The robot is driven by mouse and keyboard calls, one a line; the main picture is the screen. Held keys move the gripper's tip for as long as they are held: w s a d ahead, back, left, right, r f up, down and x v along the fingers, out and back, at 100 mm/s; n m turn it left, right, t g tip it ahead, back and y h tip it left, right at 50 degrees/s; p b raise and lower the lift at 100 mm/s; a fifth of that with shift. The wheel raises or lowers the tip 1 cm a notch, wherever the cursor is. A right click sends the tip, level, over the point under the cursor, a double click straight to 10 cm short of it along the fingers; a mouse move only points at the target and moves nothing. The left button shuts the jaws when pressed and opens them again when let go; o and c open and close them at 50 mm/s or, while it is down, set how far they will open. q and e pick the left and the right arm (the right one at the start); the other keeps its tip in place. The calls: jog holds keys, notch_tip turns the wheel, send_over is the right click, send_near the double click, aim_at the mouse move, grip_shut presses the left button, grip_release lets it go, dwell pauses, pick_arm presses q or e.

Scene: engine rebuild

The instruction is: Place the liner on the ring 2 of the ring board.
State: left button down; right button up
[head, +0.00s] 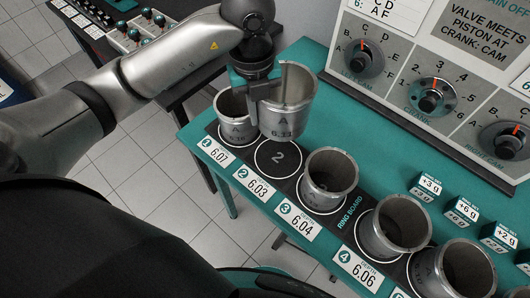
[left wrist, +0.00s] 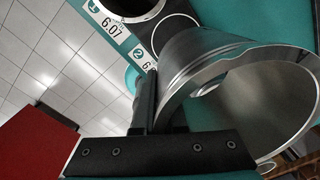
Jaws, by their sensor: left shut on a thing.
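Ring 2 (head: 277,157) is an empty white circle on the black board, just below and slightly left of the held liner. The liner's lower edge appears above the ring's far side; the exact gap is hard to tell. My right gripper is not seen.
Other liners stand on the board: one on ring 1 (head: 233,112), one on ring 3 (head: 329,178), and more to the right (head: 397,226). Labelled weight blocks (head: 426,186) lie at right. A dial panel (head: 432,95) stands behind.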

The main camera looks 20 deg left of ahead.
pick_arm(q)
send_over(260, 161)
notch_tip(260, 161, down, 11)
jog(key=shift+f+b, duration=0.15)
jog(key=shift+b, duration=0.3)
jog(key=shift+f, duration=2.05)
jog(key=shift+f+b, duration=0.1)
jog(key=shift+b, duration=0.25)
jog(key=c, duration=1.4)
grip_release()
jog(key=shift+f, duration=0.1)
jog(key=o, duration=0.4)
jog(key=shift+r, duration=0.25)
jog(key=r, duration=0.6)
jog(key=r+p, duration=0.1)
jog(key=r, duration=0.5)
jog(key=shift+s+a, duration=0.2)
